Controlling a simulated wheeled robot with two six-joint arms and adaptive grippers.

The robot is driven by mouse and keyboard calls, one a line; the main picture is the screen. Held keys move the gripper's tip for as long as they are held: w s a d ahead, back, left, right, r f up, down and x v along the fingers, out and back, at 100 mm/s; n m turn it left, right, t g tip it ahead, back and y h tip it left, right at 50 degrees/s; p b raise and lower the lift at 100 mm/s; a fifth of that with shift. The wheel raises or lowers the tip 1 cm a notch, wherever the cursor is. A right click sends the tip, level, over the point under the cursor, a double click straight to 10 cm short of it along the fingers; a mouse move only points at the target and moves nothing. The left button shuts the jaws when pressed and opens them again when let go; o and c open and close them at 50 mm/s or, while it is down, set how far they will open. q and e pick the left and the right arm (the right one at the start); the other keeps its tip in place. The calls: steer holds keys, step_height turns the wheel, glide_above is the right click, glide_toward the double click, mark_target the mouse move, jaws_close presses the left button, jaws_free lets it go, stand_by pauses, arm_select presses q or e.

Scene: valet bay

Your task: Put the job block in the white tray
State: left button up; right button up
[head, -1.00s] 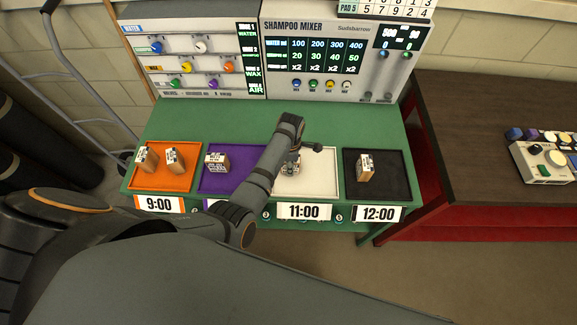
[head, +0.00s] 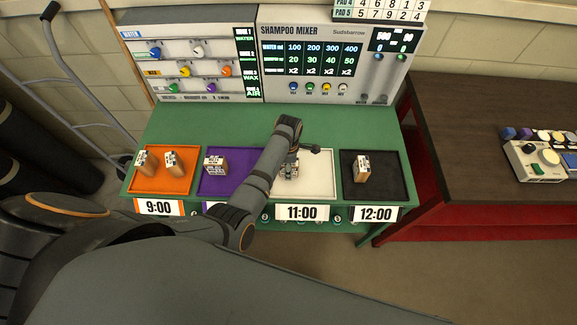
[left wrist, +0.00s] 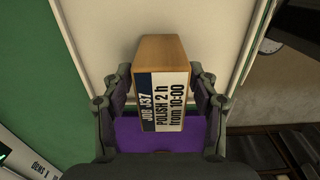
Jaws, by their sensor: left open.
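In the head view my left gripper (head: 291,168) is low at the white tray (head: 322,176), above the 11:00 sign. My arm hides much of the block there, so its contact with the tray floor is unclear. My right gripper is not in view.
The orange tray (head: 160,186) holds two blocks, the purple tray (head: 236,184) one block (head: 215,166), and the black tray (head: 391,184) one block (head: 363,168). The shampoo mixer panel (head: 335,60) stands behind. The green table (head: 355,128) is clear behind the trays.

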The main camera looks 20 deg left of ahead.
arm_select(q)
step_height(320, 180, up, 7)
steer(key=p, duration=0.5)
steer(key=shift+f+p, duration=0.15)
steer(key=shift+p, duration=0.2)
step_height(320, 180, up, 4)
steer(key=shift+f+p, duration=0.2)
steer(key=shift+p, duration=0.3)
steer(key=shift+r, duration=0.5)
